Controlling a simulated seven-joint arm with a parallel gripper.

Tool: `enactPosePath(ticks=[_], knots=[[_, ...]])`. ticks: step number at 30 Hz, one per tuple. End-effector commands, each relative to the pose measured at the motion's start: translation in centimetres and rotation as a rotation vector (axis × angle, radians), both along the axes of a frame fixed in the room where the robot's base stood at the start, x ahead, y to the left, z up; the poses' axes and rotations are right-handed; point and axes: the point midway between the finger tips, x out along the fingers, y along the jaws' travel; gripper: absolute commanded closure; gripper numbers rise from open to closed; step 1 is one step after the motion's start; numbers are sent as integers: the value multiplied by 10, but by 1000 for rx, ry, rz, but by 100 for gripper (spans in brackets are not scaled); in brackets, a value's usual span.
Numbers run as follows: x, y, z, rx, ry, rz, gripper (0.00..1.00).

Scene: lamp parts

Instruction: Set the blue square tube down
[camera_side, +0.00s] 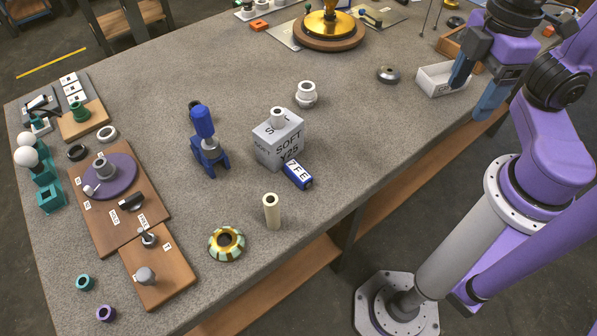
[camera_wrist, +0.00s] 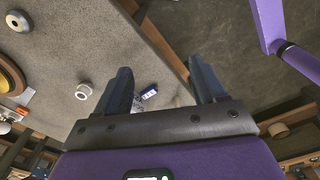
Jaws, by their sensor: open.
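The blue square tube (camera_side: 297,174), with a white label reading "7FE", lies on the grey table at the front right side of the grey block (camera_side: 268,152) marked "SOFT 25". I cannot tell whether the two touch. My gripper (camera_side: 476,88) is at the right, well away from the tube and above the area of a white tray. Its two dark fingers are spread with nothing between them. In the wrist view my gripper (camera_wrist: 160,76) is also open and empty.
A pale cylinder (camera_side: 271,211) and a patterned ring (camera_side: 227,244) stand near the front edge. A blue clamp-like stand (camera_side: 207,140) is left of the block. The white tray (camera_side: 441,79) sits at the right edge.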

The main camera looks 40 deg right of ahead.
Motion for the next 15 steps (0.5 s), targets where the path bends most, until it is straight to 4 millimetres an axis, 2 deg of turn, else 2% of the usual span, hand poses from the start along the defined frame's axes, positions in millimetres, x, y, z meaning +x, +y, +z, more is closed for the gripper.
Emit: enactPosePath(ticks=[11, 15], knots=[[-13, 73, -8, 258, 66, 33, 30], [-18, 107, -8, 383, 86, 22, 30]])
